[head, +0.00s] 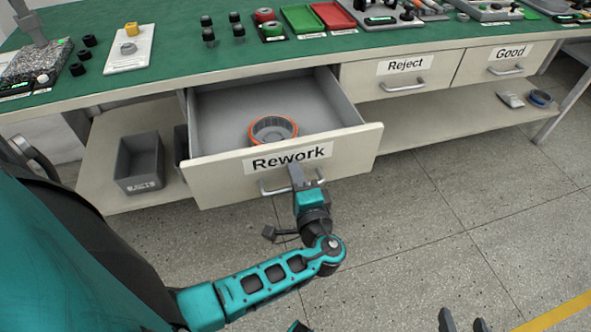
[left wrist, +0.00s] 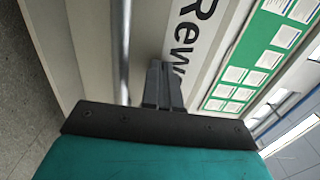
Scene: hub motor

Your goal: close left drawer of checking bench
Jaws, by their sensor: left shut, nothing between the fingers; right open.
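The left drawer (head: 220,177), labelled "Rework", is pulled out from the checking bench (head: 180,64). An orange-rimmed ring-shaped part (head: 273,129) lies inside it. My left gripper (head: 297,172) is shut and empty, with its fingertips at the drawer's front panel near the label, just above the bar handle (head: 272,190). In the left wrist view the shut fingers (left wrist: 162,75) point at the panel beside the handle (left wrist: 121,50); I cannot tell if they touch it. My right gripper (head: 462,322) shows only at the bottom edge, open and away from the bench.
The "Reject" drawer (head: 368,88) and "Good" drawer (head: 478,66) to the right are shut. A grey bin (head: 139,163) stands on the lower shelf (head: 98,190). Trays and small parts lie on the green bench top. The floor in front is clear.

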